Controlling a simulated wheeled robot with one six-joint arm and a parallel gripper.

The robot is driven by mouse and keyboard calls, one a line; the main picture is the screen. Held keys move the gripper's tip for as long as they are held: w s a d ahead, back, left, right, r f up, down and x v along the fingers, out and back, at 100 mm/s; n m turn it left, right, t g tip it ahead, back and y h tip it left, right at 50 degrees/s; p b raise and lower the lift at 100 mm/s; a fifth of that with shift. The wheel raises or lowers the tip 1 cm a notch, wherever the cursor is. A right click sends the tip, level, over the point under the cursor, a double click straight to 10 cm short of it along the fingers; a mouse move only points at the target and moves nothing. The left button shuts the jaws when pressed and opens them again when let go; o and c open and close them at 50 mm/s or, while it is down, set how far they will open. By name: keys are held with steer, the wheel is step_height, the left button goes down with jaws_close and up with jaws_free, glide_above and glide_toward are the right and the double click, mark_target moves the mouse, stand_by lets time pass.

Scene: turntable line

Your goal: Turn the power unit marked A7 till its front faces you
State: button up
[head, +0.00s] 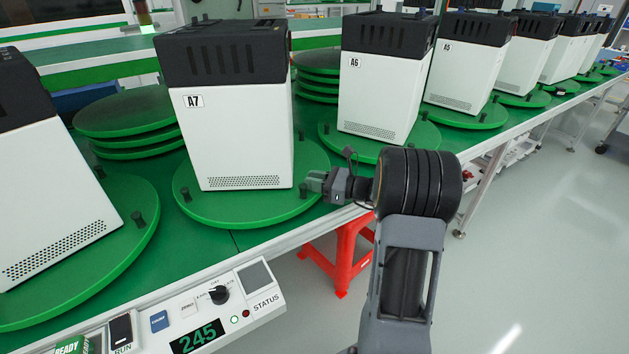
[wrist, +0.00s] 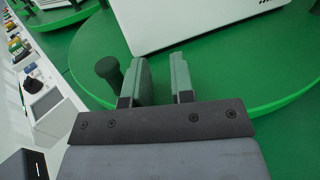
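The power unit marked A7 (head: 240,140) is a white box with a black vented top. It stands upright on a round green turntable (head: 235,212). Its labelled face, with a perforated strip low down, is turned roughly toward me. Dark pegs stand on the turntable's rim, one at the left (head: 186,193) and one at the right (head: 303,192). My gripper (head: 314,182) is at the right rim, beside that right peg. In the wrist view my gripper (wrist: 160,75) is open, with green surface between the fingers. A peg (wrist: 109,72) stands just outside the left finger.
Unit A6 (head: 385,85) stands on its own turntable to the right, and another unit (head: 50,190) to the left. A control panel (head: 215,305) reading 245 lies along the front edge. A red stand (head: 345,255) is below the bench. Open floor is at right.

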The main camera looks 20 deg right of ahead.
jaws_close()
stand_by(0.9)
steer(key=shift+o, duration=2.4)
jaws_free()
steer(key=p+v, duration=0.1)
steer(key=v, duration=1.2)
steer(key=shift+s+d+p, duration=0.25)
steer(key=shift+s+p, duration=0.05)
steer(key=shift+p, duration=0.05)
steer(key=shift+c, duration=0.2)
